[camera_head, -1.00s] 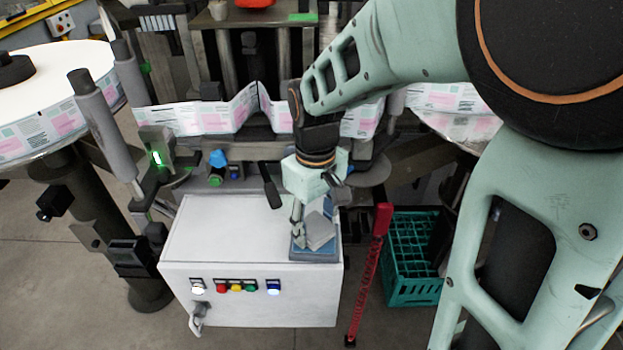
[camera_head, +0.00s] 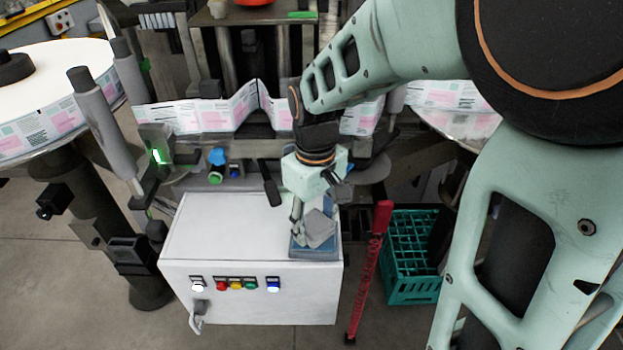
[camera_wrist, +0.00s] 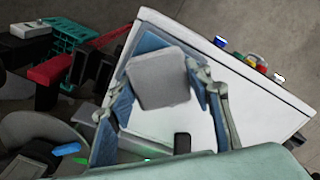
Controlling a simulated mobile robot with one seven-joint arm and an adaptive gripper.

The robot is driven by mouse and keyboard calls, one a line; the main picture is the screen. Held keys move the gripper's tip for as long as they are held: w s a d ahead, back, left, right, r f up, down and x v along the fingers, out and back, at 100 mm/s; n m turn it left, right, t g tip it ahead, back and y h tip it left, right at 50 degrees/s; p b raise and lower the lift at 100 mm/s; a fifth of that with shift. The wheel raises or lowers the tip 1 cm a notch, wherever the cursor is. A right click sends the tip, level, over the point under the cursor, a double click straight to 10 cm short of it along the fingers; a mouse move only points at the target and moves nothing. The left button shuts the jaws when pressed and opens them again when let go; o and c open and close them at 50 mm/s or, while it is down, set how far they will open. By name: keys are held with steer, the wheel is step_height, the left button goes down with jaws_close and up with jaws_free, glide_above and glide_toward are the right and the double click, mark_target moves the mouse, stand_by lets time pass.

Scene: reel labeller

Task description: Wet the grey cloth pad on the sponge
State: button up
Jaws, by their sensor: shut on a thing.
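The grey cloth pad (camera_head: 319,230) is between the fingers of my gripper (camera_head: 314,218), which is shut on it. It sits tilted over a blue pad-like base (camera_head: 314,254), apparently the sponge, at the front right of the white cabinet top. In the wrist view the grey pad (camera_wrist: 158,80) hides the middle of the blue base (camera_wrist: 150,42). The fingers of my gripper (camera_wrist: 165,105) show at the left and right of it. I cannot tell how firmly the pad touches the sponge.
The white cabinet (camera_head: 215,232) has several coloured buttons on its front. A red post (camera_head: 368,275) and a green crate (camera_head: 412,290) stand to its right. The labeller with its printed label web (camera_head: 205,116) is behind. A label reel (camera_head: 60,100) is at left.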

mark_target(314, 223)
steer(key=shift+r+p, duration=2.9)
steer(key=shift+r, duration=0.6)
steer(key=shift+f, duration=0.1)
